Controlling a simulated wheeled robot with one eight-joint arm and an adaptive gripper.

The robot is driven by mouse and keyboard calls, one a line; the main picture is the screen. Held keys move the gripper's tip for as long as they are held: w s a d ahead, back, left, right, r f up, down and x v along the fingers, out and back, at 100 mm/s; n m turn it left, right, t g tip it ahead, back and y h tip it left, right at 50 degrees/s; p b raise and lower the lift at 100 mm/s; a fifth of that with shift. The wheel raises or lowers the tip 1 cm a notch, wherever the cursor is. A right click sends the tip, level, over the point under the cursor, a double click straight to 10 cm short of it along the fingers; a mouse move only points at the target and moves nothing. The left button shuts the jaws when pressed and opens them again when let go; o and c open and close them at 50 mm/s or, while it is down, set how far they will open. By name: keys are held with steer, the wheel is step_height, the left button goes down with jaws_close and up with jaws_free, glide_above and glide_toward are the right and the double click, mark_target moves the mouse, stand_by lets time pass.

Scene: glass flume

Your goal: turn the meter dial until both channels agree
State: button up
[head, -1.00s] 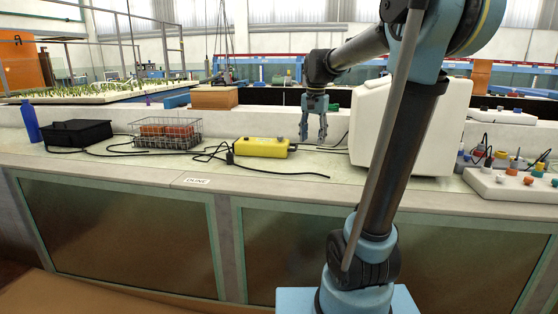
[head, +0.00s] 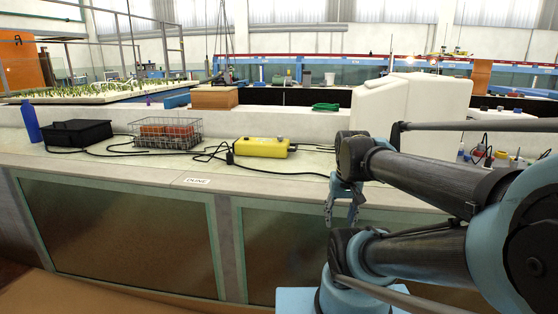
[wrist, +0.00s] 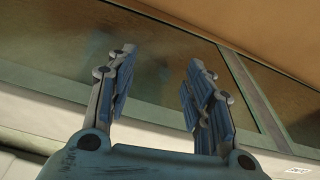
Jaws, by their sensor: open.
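No dial face or channel reading can be made out in either view. A yellow box (head: 262,147) with a cable lies on the bench, left of centre in the head view. A large white rounded housing (head: 425,105) stands right of it; its front side is not visible and my arm covers its lower part. My gripper (head: 343,212) is in front of the bench's front edge, pointing down, right of the yellow box. In the wrist view my gripper (wrist: 160,65) has its two fingers spread, with nothing between them, before the bench's glass front panel (wrist: 150,55).
A wire basket (head: 167,134) with orange-red blocks, a black box (head: 76,132) and a blue bottle (head: 31,121) stand on the bench at left. Black cables run across the top. Several coloured knobs or plugs (head: 490,155) show at right, partly behind my arm.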

steer(key=shift+n, duration=0.3)
steer(key=s+f, duration=0.2)
steer(key=f, duration=0.1)
steer(key=shift+s+d+f, duration=0.15)
steer(key=shift+s+d, duration=0.05)
steer(key=shift+w+f, duration=0.2)
steer(key=shift+w, duration=0.25)
steer(key=c, duration=0.3)
steer(key=shift+d, duration=0.1)
